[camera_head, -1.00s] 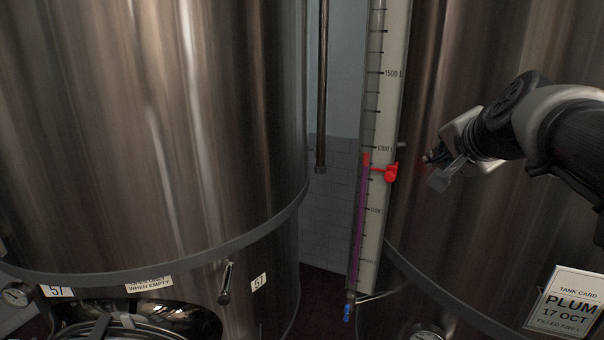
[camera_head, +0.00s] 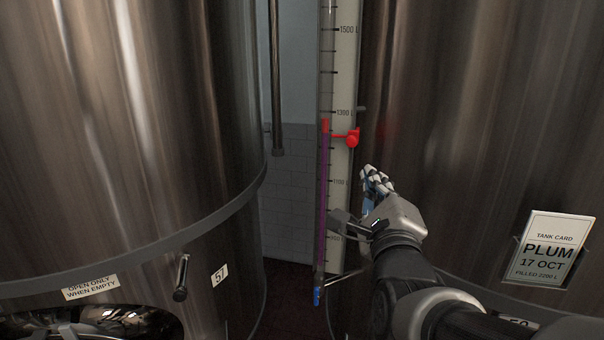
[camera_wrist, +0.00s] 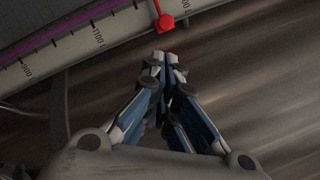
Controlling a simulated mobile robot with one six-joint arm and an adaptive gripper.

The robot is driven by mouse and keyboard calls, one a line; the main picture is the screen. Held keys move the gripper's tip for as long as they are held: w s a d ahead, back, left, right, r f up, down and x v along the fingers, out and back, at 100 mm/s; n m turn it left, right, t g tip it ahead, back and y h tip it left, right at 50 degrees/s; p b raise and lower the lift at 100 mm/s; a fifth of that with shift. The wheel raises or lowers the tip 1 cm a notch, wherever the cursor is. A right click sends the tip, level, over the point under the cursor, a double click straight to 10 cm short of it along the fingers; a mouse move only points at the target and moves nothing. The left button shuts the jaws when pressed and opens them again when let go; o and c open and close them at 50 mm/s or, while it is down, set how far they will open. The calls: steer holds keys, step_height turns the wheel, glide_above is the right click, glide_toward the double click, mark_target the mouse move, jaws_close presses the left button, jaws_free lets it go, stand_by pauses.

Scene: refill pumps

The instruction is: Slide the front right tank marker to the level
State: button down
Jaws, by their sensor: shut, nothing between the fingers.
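The red marker (camera_head: 352,138) sits on the right side of the upright gauge scale (camera_head: 344,80), a little below the 1300 L mark. A purple liquid column (camera_head: 323,190) fills the sight tube beside the scale, with a short red band (camera_head: 325,126) at its top, close to the marker's height. My gripper (camera_head: 367,172) is shut and empty, just below and right of the marker, with a small gap. In the wrist view the marker (camera_wrist: 166,22) lies just beyond my closed fingertips (camera_wrist: 163,57), apart from them.
A large steel tank (camera_head: 110,130) stands left and another (camera_head: 480,120) stands right, close behind my gripper. A tank card (camera_head: 548,248) reading PLUM hangs on the right tank. A thin pipe (camera_head: 277,90) hangs between the tanks. A blue-tipped fitting (camera_head: 317,295) ends the gauge below.

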mark_target(352, 139)
steer(key=w+d+r+p, duration=0.1)
steer(key=w, duration=0.7)
steer(key=shift+w+r, duration=0.1)
steer(key=shift+w+a+r+b, duration=0.1)
steer(key=shift+a+r+b, duration=0.2)
steer(key=shift+r+b, duration=0.35)
steer(key=shift+f, duration=0.15)
